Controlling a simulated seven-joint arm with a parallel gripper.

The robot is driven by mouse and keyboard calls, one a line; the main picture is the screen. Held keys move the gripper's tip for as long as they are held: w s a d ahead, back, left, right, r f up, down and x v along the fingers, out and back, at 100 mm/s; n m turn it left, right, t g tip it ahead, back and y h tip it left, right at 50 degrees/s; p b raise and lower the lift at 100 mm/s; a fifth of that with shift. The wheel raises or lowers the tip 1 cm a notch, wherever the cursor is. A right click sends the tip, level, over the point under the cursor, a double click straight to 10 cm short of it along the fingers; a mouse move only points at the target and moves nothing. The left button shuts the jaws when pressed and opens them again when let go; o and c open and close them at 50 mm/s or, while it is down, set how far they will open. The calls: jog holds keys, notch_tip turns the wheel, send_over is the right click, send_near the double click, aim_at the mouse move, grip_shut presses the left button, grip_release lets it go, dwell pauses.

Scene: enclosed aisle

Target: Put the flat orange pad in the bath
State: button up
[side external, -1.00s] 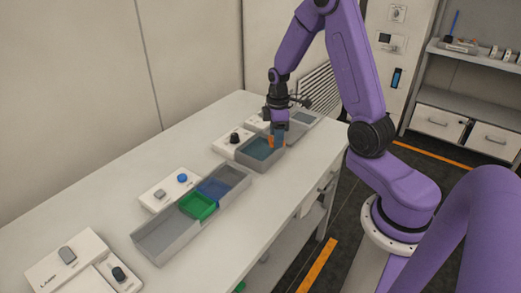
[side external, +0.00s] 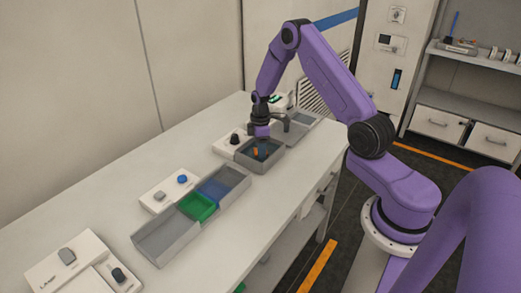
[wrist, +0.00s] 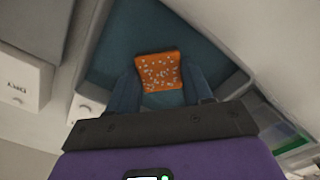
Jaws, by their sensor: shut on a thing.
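The flat orange pad (side external: 255,151) has white speckles and a squarish face, seen clearly in the wrist view (wrist: 160,70). My gripper (side external: 259,151) is shut on it, with a blue-grey finger on each side of the pad in the wrist view. The bath (side external: 267,167) is a grey tray with a teal inside, and its inside (wrist: 222,62) fills the space behind the pad in the wrist view. The gripper and pad are at the bath's opening, within its walls in the side view. I cannot tell whether the pad touches the bottom.
A white box with a black knob (side external: 235,138) stands close left of the bath. Nearer the camera are a blue tray (side external: 226,184), a green tray (side external: 197,207) and a grey tray (side external: 166,238). The table's front right (side external: 262,218) is clear.

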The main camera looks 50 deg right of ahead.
jog(key=shift+f, duration=0.45)
jog(key=shift+f, duration=0.15)
jog(key=o, duration=1)
jog(key=shift+o, duration=0.2)
